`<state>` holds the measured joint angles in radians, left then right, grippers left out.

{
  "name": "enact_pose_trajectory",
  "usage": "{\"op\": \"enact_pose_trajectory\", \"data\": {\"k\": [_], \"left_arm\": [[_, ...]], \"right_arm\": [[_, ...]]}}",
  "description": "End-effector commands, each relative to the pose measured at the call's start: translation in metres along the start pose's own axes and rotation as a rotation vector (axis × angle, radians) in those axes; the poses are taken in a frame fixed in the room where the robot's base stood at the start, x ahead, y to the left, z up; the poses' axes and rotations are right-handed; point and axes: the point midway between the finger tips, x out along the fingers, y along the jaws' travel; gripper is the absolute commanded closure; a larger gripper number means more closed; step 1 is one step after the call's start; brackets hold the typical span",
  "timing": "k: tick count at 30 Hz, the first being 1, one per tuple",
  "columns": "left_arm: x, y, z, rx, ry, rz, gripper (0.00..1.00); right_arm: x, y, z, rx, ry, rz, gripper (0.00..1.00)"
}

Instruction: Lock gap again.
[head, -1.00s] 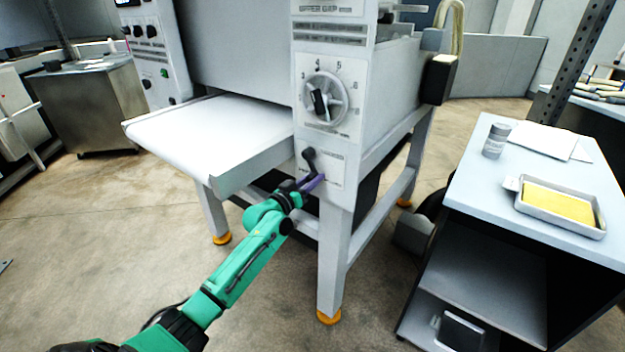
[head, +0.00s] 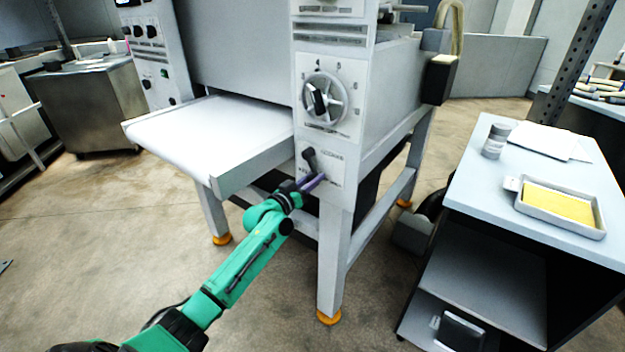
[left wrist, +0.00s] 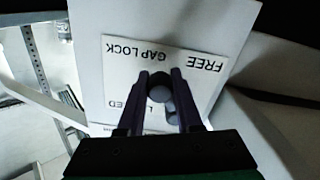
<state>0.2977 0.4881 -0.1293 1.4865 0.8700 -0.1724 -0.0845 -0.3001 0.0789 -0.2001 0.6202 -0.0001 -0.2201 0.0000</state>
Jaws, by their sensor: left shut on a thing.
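The gap lock lever (head: 309,158) is a small dark lever on the label plate low on the front post of the sheeter (head: 335,200). In the left wrist view the lever (left wrist: 160,92) lies between my two dark purple fingers. The plate (left wrist: 125,65) there reads upside down "GAP LOCK" and "FREE", with a partly hidden "LOCKED" below. My left gripper (head: 314,181) is shut on the lever, with its arm reaching up from the lower left; it also shows in the left wrist view (left wrist: 159,85). The fingers hide part of the lever. My right gripper is out of view.
The round gap dial (head: 324,98) sits above the lever on the same post. The white belt table (head: 215,135) juts out left of the post. A side table (head: 480,200) with a jar (head: 495,141) and a tray (head: 560,207) stands at right.

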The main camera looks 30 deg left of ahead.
Motion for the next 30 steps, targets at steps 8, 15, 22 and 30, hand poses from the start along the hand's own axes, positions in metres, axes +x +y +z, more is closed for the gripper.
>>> {"op": "enact_pose_trajectory", "data": {"k": [8, 15, 22, 30], "left_arm": [[0.0, 0.007, -0.004, -0.098, -0.001, 0.0, 1.0], [0.0, 0.019, -0.011, -0.279, -0.002, 0.0, 1.0], [0.0, 0.032, -0.02, -0.496, -0.002, 0.0, 1.0], [0.0, 0.043, -0.034, -0.745, -0.001, 0.0, 1.0]], "right_arm": [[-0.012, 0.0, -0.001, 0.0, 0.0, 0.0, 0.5], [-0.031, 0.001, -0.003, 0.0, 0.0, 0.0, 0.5], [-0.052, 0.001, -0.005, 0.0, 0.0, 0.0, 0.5], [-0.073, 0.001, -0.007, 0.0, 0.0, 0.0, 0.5]]}}
